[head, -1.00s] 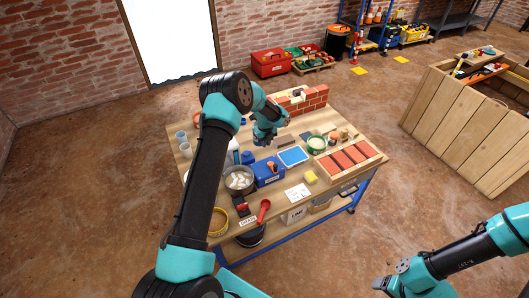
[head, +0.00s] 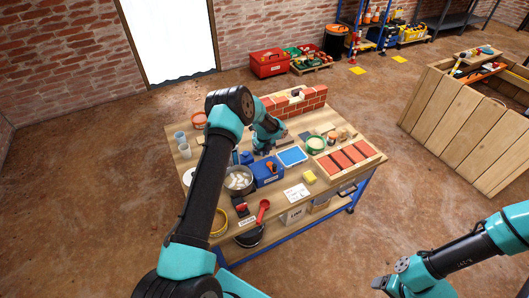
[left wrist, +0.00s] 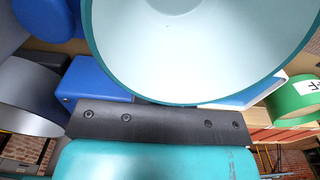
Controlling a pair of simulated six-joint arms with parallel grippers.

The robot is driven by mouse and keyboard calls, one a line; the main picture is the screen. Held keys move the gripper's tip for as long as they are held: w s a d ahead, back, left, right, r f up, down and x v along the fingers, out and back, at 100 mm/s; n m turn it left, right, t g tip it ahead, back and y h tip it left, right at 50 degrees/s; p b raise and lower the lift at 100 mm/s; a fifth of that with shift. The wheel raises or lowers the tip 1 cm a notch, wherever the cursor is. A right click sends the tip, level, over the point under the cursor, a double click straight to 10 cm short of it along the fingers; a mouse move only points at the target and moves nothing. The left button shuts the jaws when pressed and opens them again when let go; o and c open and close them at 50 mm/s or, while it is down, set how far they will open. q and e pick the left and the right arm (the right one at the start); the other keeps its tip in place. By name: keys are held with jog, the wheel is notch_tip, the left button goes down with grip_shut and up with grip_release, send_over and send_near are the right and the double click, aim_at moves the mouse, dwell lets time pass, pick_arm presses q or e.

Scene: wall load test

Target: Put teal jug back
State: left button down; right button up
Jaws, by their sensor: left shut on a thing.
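The teal jug (left wrist: 205,55) fills the top of the left wrist view, with a teal rim and a pale, empty-looking inside. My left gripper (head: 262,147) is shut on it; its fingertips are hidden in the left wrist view. In the head view the gripper is over the middle of the table, behind the blue box, and I cannot separate the jug from my teal wrist there. My right gripper (head: 383,284) is at the lower right, away from the table; its jaws are too small to read.
A small brick wall (head: 308,97) stands at the back. Grey cups (head: 184,150) stand at the left.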

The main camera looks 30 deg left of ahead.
pick_arm(q)
jog(key=shift+f, duration=0.1)
jog(key=c, duration=1.2)
grip_release()
jog(key=shift+o, duration=0.2)
notch_tip(320, 180, up, 12)
jog(key=shift+r, duration=0.15)
